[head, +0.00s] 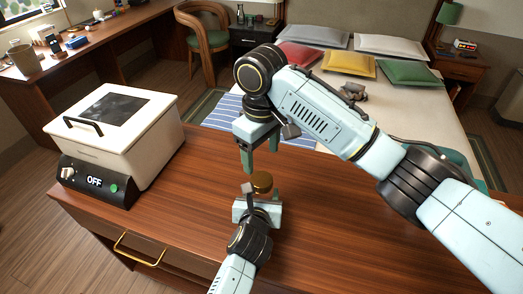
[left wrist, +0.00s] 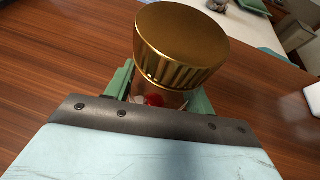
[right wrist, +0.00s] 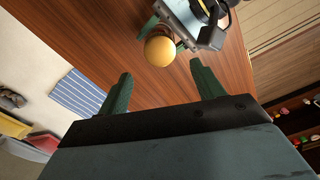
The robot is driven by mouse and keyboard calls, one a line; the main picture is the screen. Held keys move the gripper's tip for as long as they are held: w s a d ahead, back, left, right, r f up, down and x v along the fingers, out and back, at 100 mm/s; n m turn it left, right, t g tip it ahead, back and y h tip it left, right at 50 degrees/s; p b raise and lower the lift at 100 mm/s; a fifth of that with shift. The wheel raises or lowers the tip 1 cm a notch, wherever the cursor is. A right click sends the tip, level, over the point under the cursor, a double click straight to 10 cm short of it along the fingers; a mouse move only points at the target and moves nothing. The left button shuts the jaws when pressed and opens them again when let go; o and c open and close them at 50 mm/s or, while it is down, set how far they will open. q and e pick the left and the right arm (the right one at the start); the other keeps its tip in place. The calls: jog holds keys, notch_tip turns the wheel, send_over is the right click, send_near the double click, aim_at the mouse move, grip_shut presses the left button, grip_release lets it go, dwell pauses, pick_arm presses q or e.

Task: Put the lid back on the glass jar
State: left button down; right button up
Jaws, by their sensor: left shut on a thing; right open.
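A glass jar (left wrist: 158,98) with something red inside stands between my left gripper's green fingers (left wrist: 160,92). A ribbed gold lid (left wrist: 182,45) sits on top of the jar; whether it is fully seated I cannot tell. In the head view the lid (head: 262,181) shows at the tip of my left gripper (head: 260,198), which is shut on the jar and hides most of it. My right gripper (head: 261,157) is open and empty, pointing down just above the lid. In the right wrist view the lid (right wrist: 160,51) lies beyond the open fingers (right wrist: 162,86).
The wooden counter (head: 330,225) is clear around the jar. A white cooker box (head: 120,130) with a dark window and an OFF display stands at the left. A bed (head: 400,110) with cushions lies beyond the counter, and a desk (head: 90,40) stands behind left.

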aim_at(262, 179)
notch_tip(262, 179, down, 8)
jog(key=shift+f, duration=0.1)
dwell(0.4)
jog(key=c, duration=1)
jog(key=o, duration=1.1)
jog(key=shift+o, duration=0.2)
notch_tip(262, 179, up, 12)
